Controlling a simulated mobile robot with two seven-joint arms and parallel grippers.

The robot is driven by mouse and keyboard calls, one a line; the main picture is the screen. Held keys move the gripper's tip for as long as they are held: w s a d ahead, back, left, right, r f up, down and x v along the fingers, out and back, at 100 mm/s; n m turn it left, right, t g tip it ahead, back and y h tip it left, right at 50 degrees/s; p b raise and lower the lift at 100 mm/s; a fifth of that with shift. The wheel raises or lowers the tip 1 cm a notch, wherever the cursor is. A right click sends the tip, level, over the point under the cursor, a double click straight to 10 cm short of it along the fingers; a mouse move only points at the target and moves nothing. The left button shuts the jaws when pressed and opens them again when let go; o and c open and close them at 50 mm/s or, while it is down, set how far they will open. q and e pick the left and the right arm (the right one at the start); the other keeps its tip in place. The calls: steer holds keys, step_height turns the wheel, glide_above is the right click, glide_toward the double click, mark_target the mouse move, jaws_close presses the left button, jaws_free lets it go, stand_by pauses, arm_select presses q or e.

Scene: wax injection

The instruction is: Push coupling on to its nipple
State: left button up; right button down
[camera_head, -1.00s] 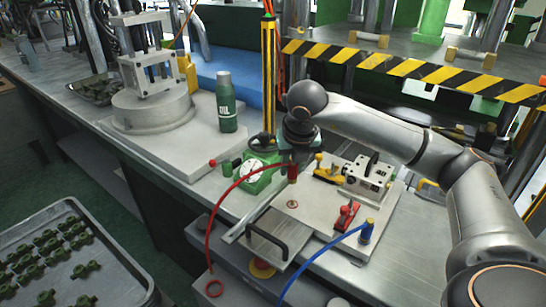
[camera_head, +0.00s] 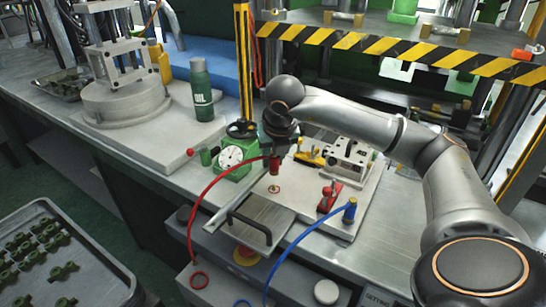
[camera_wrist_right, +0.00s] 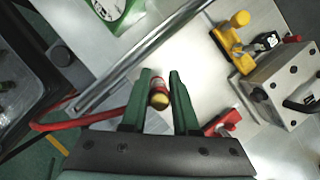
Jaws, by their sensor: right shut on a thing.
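My right gripper (camera_head: 276,150) points down over the plate and is shut on the red coupling (camera_head: 275,166) at the end of the red hose. In the right wrist view the coupling (camera_wrist_right: 159,96) shows between the green fingers, with a yellowish end. A small brass nipple (camera_head: 274,188) stands on the pale plate (camera_head: 292,207), just below the coupling in the head view. A gap shows between the two. The nipple is not clearly seen in the wrist view. My left gripper is not in view.
A green dial gauge (camera_head: 231,158) stands left of the coupling. A yellow clamp (camera_head: 308,157), a metal block (camera_head: 348,158) and a red clamp (camera_head: 329,194) stand to the right. A blue coupling (camera_head: 350,211) with a blue hose is at the plate's front right. The red hose (camera_head: 208,190) loops down left.

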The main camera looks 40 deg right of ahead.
steer(key=shift+f+b, duration=0.55)
steer(key=shift+f, duration=0.7)
steer(key=shift+f+b, duration=0.1)
steer(key=shift+b, duration=0.2)
arm_select(q)
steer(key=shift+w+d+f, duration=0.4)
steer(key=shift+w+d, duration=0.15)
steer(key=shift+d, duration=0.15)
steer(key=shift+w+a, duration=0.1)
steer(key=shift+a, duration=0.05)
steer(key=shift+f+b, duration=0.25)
steer(key=shift+b, duration=0.05)
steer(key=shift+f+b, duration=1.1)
arm_select(e)
steer(key=shift+f, duration=1.25)
steer(key=c, duration=0.6)
jaws_free()
